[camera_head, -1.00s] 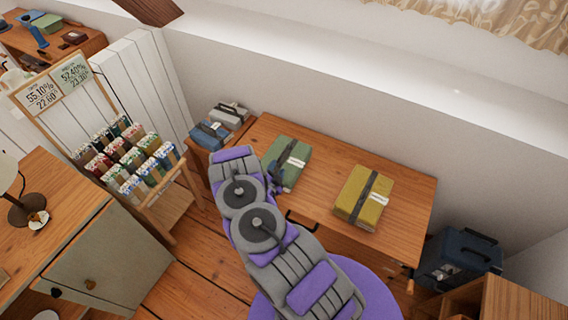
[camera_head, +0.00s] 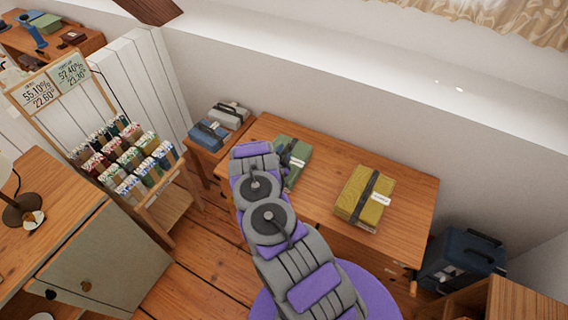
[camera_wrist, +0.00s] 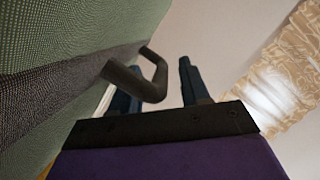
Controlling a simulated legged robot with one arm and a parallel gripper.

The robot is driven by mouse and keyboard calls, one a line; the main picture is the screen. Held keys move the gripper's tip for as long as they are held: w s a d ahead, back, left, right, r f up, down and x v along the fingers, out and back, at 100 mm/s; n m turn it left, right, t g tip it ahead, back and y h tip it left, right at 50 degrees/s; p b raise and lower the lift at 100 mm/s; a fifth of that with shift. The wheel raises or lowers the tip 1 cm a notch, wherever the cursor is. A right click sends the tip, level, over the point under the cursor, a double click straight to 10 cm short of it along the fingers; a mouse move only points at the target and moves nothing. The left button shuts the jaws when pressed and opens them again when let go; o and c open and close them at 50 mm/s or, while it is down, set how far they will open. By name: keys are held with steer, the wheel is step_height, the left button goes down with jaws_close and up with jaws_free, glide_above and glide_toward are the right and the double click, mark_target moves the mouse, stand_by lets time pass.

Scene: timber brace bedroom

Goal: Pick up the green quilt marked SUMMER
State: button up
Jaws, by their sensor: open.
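The green quilt (camera_head: 298,153) lies folded on the left part of the wooden table, with a dark strap and a pale label. My arm covers part of it in the head view, and the label's writing is too small to read. In the wrist view the green quilt (camera_wrist: 60,32) fills the left side, with its dark strap and a dark handle (camera_wrist: 152,80) standing out from it. My gripper (camera_wrist: 158,85) is open. The handle's bent end lies between the two dark fingers; I cannot tell whether they touch it.
A yellow strapped bundle (camera_head: 365,195) lies on the right of the table (camera_head: 325,185). Blue and grey cases (camera_head: 210,133) stand on a small stand to the left. A rack of small packets (camera_head: 130,155) is further left. A dark blue case (camera_head: 462,258) sits at right.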

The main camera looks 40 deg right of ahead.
steer(key=shift+s, duration=0.1)
jaws_close()
stand_by(1.2)
